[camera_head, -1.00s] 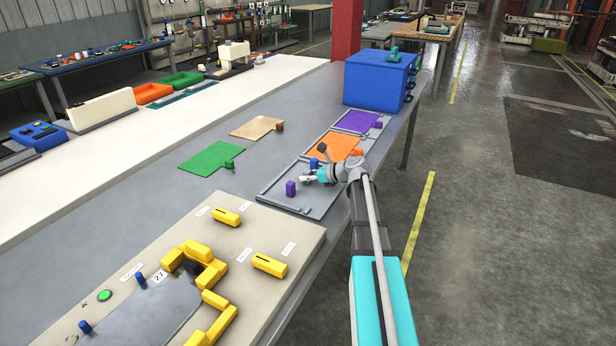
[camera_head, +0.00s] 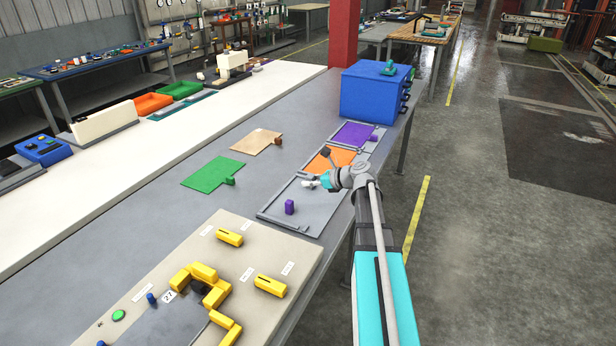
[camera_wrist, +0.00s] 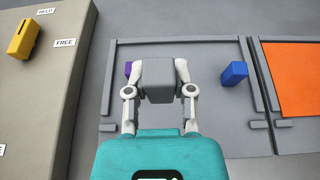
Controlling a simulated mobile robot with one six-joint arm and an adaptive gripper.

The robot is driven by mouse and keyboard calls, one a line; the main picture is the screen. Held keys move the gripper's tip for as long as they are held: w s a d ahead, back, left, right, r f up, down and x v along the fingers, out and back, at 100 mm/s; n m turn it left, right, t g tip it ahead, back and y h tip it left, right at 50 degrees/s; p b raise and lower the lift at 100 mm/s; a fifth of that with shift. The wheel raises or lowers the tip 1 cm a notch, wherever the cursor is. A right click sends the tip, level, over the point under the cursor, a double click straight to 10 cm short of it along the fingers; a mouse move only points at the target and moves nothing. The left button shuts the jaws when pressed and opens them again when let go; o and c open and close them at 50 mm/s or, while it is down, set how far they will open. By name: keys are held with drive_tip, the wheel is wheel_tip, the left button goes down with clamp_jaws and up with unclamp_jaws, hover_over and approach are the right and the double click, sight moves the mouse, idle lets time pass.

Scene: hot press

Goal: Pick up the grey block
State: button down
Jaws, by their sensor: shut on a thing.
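The grey block (camera_wrist: 158,80) sits between the two fingers of my gripper (camera_wrist: 158,84) in the wrist view, with a finger on each side of it. My gripper is shut on it. In the head view my gripper (camera_head: 312,180) is over the grey tray (camera_head: 325,205) at the table's right edge. The grey block cannot be made out clearly there. Whether the block touches the tray or is held above it, I cannot tell.
A purple block (camera_head: 289,207) stands in the grey tray, partly hidden behind my gripper in the wrist view. A blue block (camera_wrist: 235,73) stands to the right. Orange (camera_head: 330,159) and purple (camera_head: 354,134) panels lie beyond, then a blue box (camera_head: 370,95). The yellow-blocked fixture (camera_head: 270,262) is nearer.

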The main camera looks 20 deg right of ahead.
drive_tip(key=s+a+r+p, duration=0.1)
drive_tip(key=s+r+p, duration=0.2)
drive_tip(key=s, duration=0.5)
drive_tip(key=shift+s+r, duration=0.3)
drive_tip(key=shift+r, duration=0.05)
